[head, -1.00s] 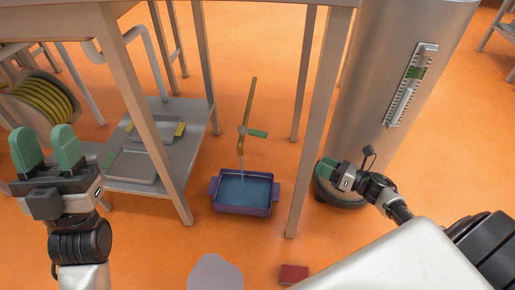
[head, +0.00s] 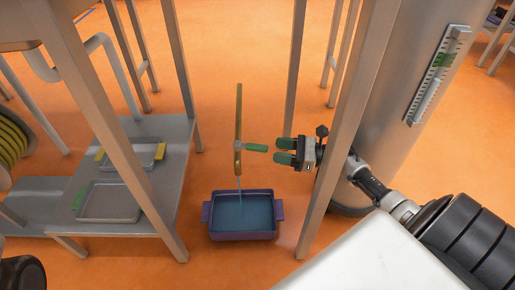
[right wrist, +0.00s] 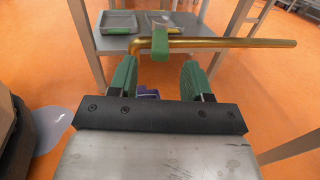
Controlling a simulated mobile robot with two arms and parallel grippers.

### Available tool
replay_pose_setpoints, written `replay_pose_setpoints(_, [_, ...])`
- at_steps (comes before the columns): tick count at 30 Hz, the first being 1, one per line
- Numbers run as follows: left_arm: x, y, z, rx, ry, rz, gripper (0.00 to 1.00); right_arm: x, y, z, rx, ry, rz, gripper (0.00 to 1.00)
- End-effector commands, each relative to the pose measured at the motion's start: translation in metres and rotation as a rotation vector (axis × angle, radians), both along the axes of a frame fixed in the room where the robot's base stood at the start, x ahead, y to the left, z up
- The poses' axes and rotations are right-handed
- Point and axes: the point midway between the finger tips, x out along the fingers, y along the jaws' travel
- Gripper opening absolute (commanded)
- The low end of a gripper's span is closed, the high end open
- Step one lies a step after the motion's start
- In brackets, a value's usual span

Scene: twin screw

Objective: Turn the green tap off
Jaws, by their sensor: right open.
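The green tap handle (head: 257,148) sticks out to the right from an upright brass pipe (head: 238,118) under the table frame. A thin stream of water falls from the pipe into a purple basin (head: 243,236) on the floor. My right gripper (head: 284,151) is open and level with the handle, its green fingertips a little right of the handle's end. In the right wrist view, the handle (right wrist: 160,42) appears ahead between the two open fingers (right wrist: 159,80), with the brass pipe beyond it. My left gripper is out of view; only a dark part of that arm shows at the lower left.
A metal table leg (head: 337,135) stands close beside my right arm, with the large steel cylinder (head: 390,100) behind. A low shelf with metal trays (head: 110,203) is at left, near a yellow hose reel (head: 10,140).

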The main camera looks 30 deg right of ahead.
Motion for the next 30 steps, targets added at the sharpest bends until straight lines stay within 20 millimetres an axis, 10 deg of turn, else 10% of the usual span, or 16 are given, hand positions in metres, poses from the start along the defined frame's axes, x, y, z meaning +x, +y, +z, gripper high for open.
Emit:
replay_pose_setpoints(22, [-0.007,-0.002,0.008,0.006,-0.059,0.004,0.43,0.046,0.048,0.0,0.001,0.0,0.0,0.49])
replay_pose_setpoints(30, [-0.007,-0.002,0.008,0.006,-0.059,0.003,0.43,0.045,0.048,0.0,0.001,0.0,-0.001,0.11])
